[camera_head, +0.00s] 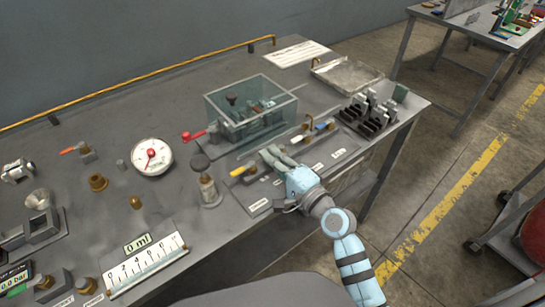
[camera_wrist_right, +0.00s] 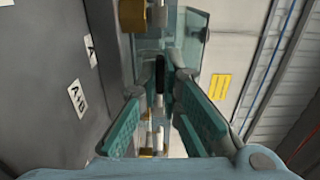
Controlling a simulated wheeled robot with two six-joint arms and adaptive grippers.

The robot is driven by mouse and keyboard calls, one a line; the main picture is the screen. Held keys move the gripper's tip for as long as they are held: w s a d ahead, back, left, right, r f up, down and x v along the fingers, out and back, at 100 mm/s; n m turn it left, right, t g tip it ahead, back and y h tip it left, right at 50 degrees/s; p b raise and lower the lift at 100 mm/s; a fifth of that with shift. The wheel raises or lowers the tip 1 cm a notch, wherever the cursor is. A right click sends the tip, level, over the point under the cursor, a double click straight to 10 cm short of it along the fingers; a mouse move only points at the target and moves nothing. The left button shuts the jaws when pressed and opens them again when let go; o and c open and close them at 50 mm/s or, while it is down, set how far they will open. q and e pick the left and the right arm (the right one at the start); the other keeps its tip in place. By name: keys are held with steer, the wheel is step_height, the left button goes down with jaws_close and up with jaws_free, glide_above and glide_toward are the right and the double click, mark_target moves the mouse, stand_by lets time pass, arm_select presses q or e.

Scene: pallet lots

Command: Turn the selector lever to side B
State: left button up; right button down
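A row of small valves and levers on a grey strip (camera_head: 262,185) lies along the bench's front, with white labels before it. It includes a yellow handle (camera_head: 237,171) and a blue handle (camera_head: 320,126). My right gripper (camera_head: 274,158) reaches over the strip between these handles. In the right wrist view, my gripper (camera_wrist_right: 158,84) has its two teal fingers apart. A black upright lever (camera_wrist_right: 160,72), which looks like the selector lever, stands between them; I cannot tell if they touch it. A label reading A+B (camera_wrist_right: 77,98) lies at left. Its position is unclear. My left gripper is not in view.
A clear box (camera_head: 250,112) stands just behind the strip, with a red-handled valve (camera_head: 193,135) at its left. Black clamps (camera_head: 370,115) and a metal tray (camera_head: 347,75) stand right.

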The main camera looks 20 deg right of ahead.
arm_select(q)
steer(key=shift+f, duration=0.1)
